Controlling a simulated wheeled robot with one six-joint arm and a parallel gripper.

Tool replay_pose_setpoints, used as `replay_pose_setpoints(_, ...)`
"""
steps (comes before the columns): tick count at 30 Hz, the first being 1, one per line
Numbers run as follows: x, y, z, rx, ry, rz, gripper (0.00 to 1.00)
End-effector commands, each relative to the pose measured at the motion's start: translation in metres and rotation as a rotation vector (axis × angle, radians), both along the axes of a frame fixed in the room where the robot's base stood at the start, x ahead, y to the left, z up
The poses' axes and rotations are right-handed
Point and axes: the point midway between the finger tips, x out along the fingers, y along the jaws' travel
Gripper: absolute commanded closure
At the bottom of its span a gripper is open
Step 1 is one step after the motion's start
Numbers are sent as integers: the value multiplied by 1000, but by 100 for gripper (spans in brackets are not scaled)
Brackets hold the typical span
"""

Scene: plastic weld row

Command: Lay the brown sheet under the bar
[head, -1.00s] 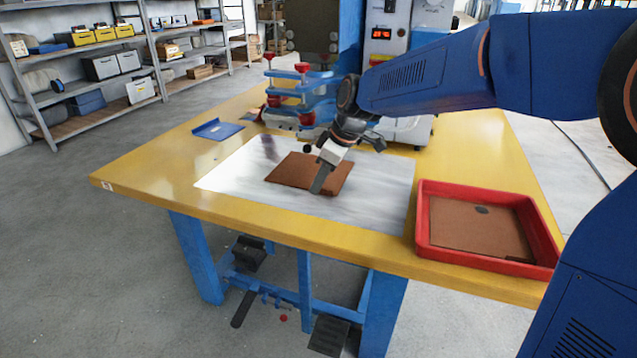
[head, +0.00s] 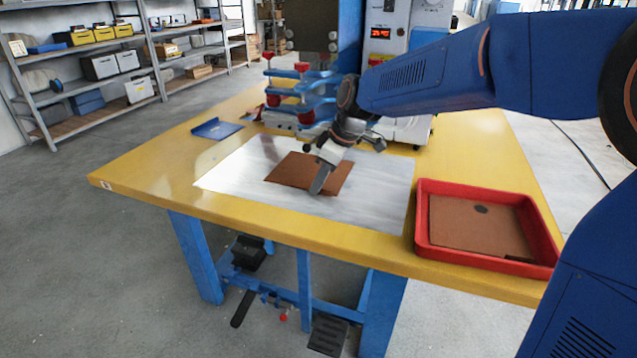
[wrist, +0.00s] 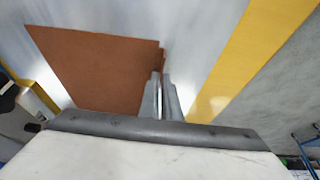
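The brown sheet (head: 300,170) lies flat on the pale metal plate (head: 240,165) on the yellow table. It also shows in the wrist view (wrist: 100,65), with a small step in its right edge close to the fingertips. My gripper (head: 319,186) points down at the sheet's front right edge. In the wrist view its two fingers (wrist: 161,90) are close together with a narrow gap; I cannot tell whether the sheet's edge is between them. Behind the plate stands the welding press (head: 400,70), with blue clamps and red knobs (head: 302,67) in front; the bar cannot be clearly made out.
A red tray (head: 424,220) with another brown sheet (head: 465,225) stands at the table's right. A small blue piece (head: 216,129) lies at the left. The front left of the yellow table (head: 150,170) is clear. Pedals (head: 328,335) are below.

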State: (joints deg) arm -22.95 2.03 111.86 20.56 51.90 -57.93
Motion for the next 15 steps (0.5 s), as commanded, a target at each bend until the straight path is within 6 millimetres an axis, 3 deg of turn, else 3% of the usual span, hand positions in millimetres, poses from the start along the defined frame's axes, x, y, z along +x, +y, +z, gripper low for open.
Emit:
replay_pose_setpoints(7,0,0,0,0,0,0,100)
replay_pose_setpoints(10,0,0,0,0,0,0,77)
replay_pose_setpoints(15,0,0,-1,0,0,0,75)
